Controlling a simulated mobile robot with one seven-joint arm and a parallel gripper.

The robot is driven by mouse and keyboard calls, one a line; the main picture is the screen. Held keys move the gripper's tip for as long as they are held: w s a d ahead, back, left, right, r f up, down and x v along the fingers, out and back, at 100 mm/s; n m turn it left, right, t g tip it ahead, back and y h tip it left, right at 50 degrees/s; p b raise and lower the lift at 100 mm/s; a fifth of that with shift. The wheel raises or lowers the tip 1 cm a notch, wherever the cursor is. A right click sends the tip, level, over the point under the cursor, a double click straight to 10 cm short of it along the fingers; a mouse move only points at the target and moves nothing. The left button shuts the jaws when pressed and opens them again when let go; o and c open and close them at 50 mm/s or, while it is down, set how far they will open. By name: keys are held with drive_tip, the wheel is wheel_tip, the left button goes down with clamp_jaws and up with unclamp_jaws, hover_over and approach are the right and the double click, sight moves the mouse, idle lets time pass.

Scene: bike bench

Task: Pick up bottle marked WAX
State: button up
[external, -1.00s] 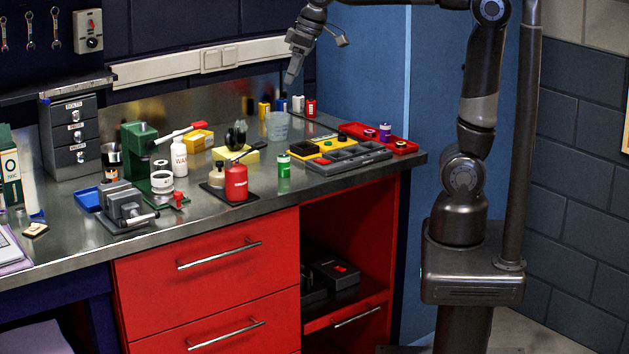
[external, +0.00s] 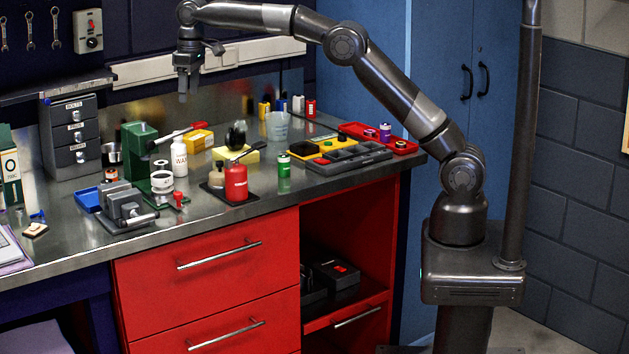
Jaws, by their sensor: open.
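The bottle marked WAX (external: 180,160) is small and white with a narrow top. It stands upright on the metal bench (external: 250,216), just right of the green press. My gripper (external: 187,97) is open and empty, pointing down well above the bench, over the area of the bottle. The gap between them is clear in the picture, but the exact depth is hard to tell.
The green press (external: 136,144) with its red-tipped lever (external: 192,129) stands close left of the bottle. A yellow box (external: 199,139) is behind it. A red canister (external: 236,183) stands in front to the right. A dark vise (external: 126,210) is at the front left.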

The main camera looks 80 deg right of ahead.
approach(179, 149)
drive_tip(key=shift+w+d+r+g, duration=0.2)
drive_tip(key=shift+w+d, duration=0.2)
drive_tip(key=shift+d, duration=0.1)
drive_tip(key=shift+w+d+r+g, duration=0.15)
drive_tip(key=shift+w+d+g, duration=0.05)
drive_tip(key=shift+w+d, duration=0.25)
drive_tip(key=shift+w+f, duration=0.15)
drive_tip(key=shift+f, duration=0.35)
drive_tip(key=shift+s+f, duration=0.15)
drive_tip(key=shift+f, duration=2.45)
drive_tip(key=shift+s+f, duration=0.1)
drive_tip(key=shift+f, duration=2.55)
drive_tip(key=c, duration=1.1)
